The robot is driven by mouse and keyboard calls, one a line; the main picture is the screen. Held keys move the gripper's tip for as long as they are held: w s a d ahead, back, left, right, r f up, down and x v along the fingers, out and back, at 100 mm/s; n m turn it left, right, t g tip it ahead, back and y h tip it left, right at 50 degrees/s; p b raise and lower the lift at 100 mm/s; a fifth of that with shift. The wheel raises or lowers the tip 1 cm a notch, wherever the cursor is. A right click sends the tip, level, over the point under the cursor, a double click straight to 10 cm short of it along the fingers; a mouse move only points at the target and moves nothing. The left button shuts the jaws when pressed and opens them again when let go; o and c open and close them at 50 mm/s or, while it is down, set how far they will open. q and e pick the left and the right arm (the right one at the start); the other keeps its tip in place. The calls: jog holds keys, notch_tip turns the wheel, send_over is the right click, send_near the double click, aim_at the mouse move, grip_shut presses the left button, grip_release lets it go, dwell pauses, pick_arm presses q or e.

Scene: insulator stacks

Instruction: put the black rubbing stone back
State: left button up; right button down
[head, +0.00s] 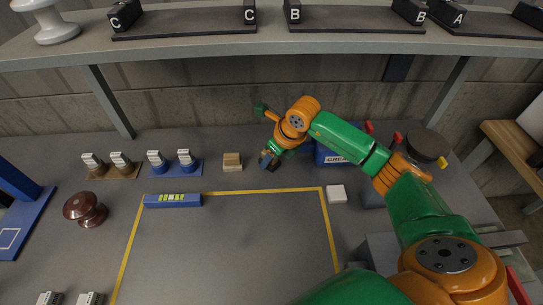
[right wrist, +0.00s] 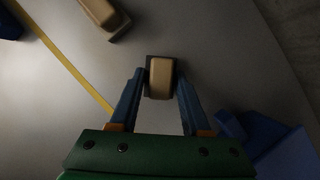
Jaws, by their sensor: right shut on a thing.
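My right gripper (head: 268,161) is above the back middle of the bench, pointing down. In the right wrist view its two blue fingers (right wrist: 160,82) are closed on a small block with a tan top and a dark, blackish body, the black rubbing stone (right wrist: 161,77). In the head view the stone is mostly hidden by the fingers. I cannot tell whether it touches the bench. My left gripper is not in view.
A tan block (head: 232,162) lies left of the gripper; it also shows in the right wrist view (right wrist: 103,16). A white block (head: 336,194) lies to the right. A blue level (head: 173,201) lies by the yellow-taped area. A blue box (head: 331,156) stands behind my arm.

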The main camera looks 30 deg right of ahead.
jog(key=shift+f, duration=0.15)
jog(key=shift+c, duration=1.8)
grip_release()
jog(key=shift+s+r, duration=0.1)
jog(key=shift+r, duration=0.4)
jog(key=v, duration=0.7)
jog(key=shift+b, duration=0.3)
jog(key=shift+d, duration=0.1)
